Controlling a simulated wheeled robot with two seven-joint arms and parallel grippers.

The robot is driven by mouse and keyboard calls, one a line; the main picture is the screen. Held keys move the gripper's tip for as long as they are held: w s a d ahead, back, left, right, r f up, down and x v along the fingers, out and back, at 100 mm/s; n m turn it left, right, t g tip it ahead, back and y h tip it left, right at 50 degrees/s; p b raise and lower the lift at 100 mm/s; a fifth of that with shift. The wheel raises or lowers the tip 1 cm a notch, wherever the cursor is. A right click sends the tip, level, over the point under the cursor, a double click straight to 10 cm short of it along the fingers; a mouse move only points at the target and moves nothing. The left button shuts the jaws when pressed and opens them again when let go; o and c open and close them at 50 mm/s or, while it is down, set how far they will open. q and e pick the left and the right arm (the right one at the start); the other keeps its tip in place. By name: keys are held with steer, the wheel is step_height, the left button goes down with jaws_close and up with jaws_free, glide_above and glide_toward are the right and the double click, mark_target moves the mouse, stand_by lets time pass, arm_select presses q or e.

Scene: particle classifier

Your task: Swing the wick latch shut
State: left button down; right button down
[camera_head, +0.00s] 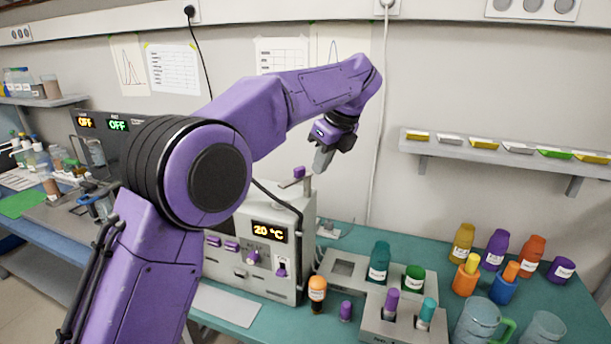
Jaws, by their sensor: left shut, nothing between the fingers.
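The beige instrument (231,276) stands on the bench, its display reading 20 °C. A small purple handle (298,173) sits on its top, and a purple lever (281,271) and knob (253,256) are on its front. I cannot tell which of these, if any, is the wick latch, nor whether the latch is open or shut. My left gripper (322,164) is shut and empty, pointing down, above and just right of the purple handle, apparently not touching it. My left arm covers the instrument's left side. My right gripper is not in view.
A grey rack (344,268) with bottles and vials stands right of the instrument, with an orange-capped vial (317,292) before it. Coloured bottles (495,250) and glass beakers (476,322) fill the bench's right side. A wall shelf (497,152) hangs at right; a cable (378,120) runs behind my wrist.

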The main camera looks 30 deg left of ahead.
mark_target(296, 175)
arm_select(q)
steer(key=a+f+p, duration=0.1)
steer(key=a+f, duration=0.1)
steer(key=a, duration=0.1)
steer(key=w+a+f+p, duration=0.1)
steer(key=a+f+p, duration=0.1)
steer(key=a+f, duration=0.1)
steer(key=shift+w+a+f, duration=0.1)
steer(key=shift+f, duration=0.1)
steer(key=shift+w+f, duration=0.1)
steer(key=shift+f, duration=0.05)
steer(key=shift+w, duration=0.1)
